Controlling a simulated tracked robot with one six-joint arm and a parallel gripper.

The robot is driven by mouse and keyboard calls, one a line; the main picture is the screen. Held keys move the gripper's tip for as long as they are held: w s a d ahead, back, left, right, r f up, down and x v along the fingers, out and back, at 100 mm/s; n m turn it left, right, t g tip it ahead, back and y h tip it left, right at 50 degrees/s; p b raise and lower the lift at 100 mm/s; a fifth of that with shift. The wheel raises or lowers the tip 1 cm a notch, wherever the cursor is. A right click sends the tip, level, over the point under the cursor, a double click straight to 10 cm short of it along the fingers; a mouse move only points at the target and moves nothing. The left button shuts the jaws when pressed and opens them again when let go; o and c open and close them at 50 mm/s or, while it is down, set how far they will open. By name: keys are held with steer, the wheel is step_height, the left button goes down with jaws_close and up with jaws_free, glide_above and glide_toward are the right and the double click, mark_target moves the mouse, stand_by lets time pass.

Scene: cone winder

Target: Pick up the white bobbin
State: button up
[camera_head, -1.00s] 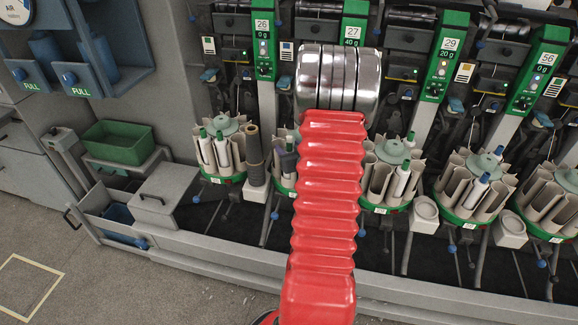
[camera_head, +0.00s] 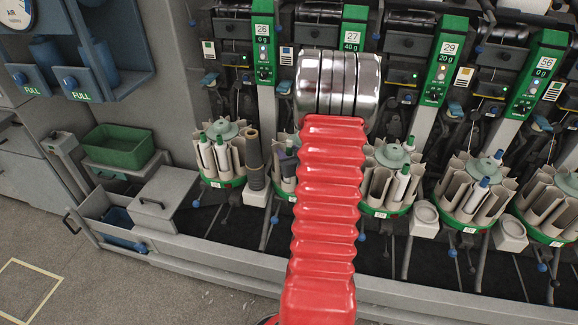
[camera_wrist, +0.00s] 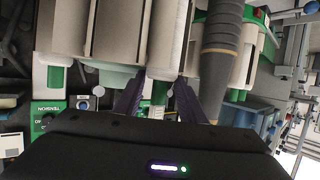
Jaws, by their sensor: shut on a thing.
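In the wrist view, a white bobbin (camera_wrist: 168,42) with a green tip stands between the dark fingers of my gripper (camera_wrist: 159,88). The fingers are shut on its green-tip end. The bobbin's other end runs out of the top of that view. In the head view my red arm hides the gripper's grasp. Other white bobbins with green tips show there, a pair in the left magazine (camera_head: 222,182) and one bobbin (camera_head: 400,184) in the magazine right of my arm.
A dark grey tapered tube (camera_wrist: 219,55) is close to the right finger in the wrist view; it also shows in the head view (camera_head: 254,160). Pale magazine pockets (camera_wrist: 110,35) crowd the left side. A green bin (camera_head: 117,148) lies at left; open floor is at bottom left.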

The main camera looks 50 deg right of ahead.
steer(key=shift+r, duration=0.15)
step_height(320, 180, up, 18)
stand_by(0.7)
stand_by(0.5)
